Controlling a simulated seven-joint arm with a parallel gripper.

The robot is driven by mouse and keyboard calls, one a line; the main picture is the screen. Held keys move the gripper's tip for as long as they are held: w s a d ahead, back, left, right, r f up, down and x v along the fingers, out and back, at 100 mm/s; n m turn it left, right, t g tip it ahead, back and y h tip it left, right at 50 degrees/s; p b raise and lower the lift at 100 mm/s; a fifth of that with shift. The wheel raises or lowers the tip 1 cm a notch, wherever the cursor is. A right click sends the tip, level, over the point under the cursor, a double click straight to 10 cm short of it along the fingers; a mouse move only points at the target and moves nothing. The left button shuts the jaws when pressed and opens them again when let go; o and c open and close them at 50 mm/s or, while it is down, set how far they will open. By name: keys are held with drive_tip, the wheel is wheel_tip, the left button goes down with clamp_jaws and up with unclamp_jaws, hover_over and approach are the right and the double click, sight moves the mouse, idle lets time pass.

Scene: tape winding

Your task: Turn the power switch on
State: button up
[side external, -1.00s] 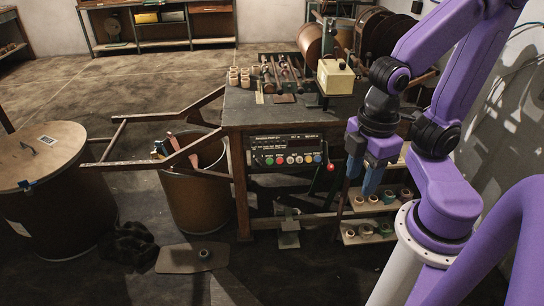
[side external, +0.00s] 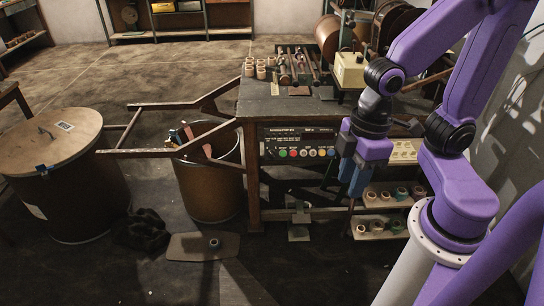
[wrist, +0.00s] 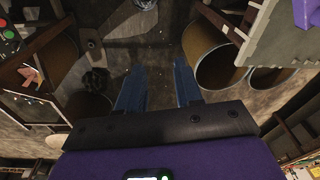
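The control panel (side external: 300,145) is on the front of the workbench, with a dark display strip and a row of coloured buttons (side external: 306,153). I cannot tell which control is the power switch. Part of the panel, with green and red buttons, shows at the upper left edge of the wrist view (wrist: 8,42). My gripper (side external: 352,184) points down in front of the bench, just right of the panel, and covers the panel's right end. In the wrist view its two blue fingers (wrist: 159,68) are apart with nothing between them.
The workbench (side external: 285,108) carries spools and rods. A frame of wooden bars (side external: 170,152) sticks out left over an open barrel (side external: 212,190). A lidded drum (side external: 70,195) stands farther left. Shelves with tape rolls (side external: 380,228) are below my gripper. A foot pedal plate (side external: 202,246) lies on the floor.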

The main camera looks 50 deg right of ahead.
drive_tip(key=w+a+f+m+t+y, duration=0.1)
drive_tip(key=w+a+f+m, duration=0.2)
drive_tip(key=w, duration=0.4)
drive_tip(key=w+a+f+m+t, duration=0.1)
drive_tip(key=w+a+f+t, duration=0.15)
drive_tip(key=w+f, duration=0.4)
drive_tip(key=w+a+f+m+t+y, duration=0.15)
drive_tip(key=w+a, duration=0.25)
drive_tip(key=w, duration=0.5)
drive_tip(key=m+t+h, duration=0.6)
drive_tip(key=m+h, duration=0.1)
drive_tip(key=h, duration=0.6)
approach(271, 154)
drive_tip(key=shift+y, duration=0.35)
drive_tip(key=x, duration=0.7)
drive_tip(key=shift+w+d+r, duration=0.1)
drive_tip(key=shift+w+d, duration=0.05)
drive_tip(key=shift+d, duration=0.3)
